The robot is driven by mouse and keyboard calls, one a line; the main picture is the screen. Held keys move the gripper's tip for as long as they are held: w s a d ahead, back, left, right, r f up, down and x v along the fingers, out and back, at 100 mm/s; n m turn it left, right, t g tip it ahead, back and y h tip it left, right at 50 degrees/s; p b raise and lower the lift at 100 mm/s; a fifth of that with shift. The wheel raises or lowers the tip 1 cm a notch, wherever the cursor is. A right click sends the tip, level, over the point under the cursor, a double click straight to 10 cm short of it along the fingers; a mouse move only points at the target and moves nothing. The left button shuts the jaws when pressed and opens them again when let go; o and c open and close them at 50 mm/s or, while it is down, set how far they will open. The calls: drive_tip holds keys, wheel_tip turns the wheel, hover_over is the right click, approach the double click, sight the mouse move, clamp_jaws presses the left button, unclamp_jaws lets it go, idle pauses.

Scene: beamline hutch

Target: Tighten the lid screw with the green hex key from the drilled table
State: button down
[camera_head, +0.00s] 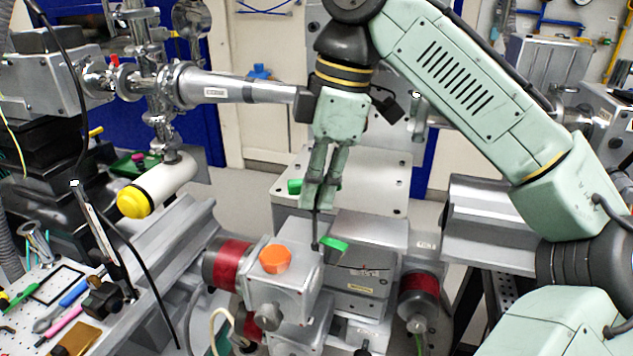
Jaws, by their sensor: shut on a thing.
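My gripper (318,205) points down in the middle of the view, its fingers shut on the green hex key (295,187). A green part of the key shows left of the fingers. A thin dark shaft runs straight down below the fingertips to the top of the grey metal box assembly (300,290). Its lower end is beside a small green piece (335,244) lying there; I cannot tell whether it touches a screw. The lid screw is too small or hidden to make out. The drilled table (20,340) is at lower left.
An orange knob (275,258) sits on the box, left of the shaft. Red-banded cylinders (228,263) flank the assembly. Several tools, including a pink one (64,325), lie on the drilled table. A steel beam pipe (225,85) and a yellow-capped cylinder (133,201) stand at left.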

drive_tip(key=shift+f, duration=0.4)
idle(0.3)
drive_tip(key=m, duration=0.2)
drive_tip(key=shift+m+t, duration=0.3)
drive_tip(key=shift+m, duration=0.7)
drive_tip(key=m, duration=0.3)
drive_tip(key=shift+t, duration=0.3)
drive_tip(key=shift+m, duration=0.5)
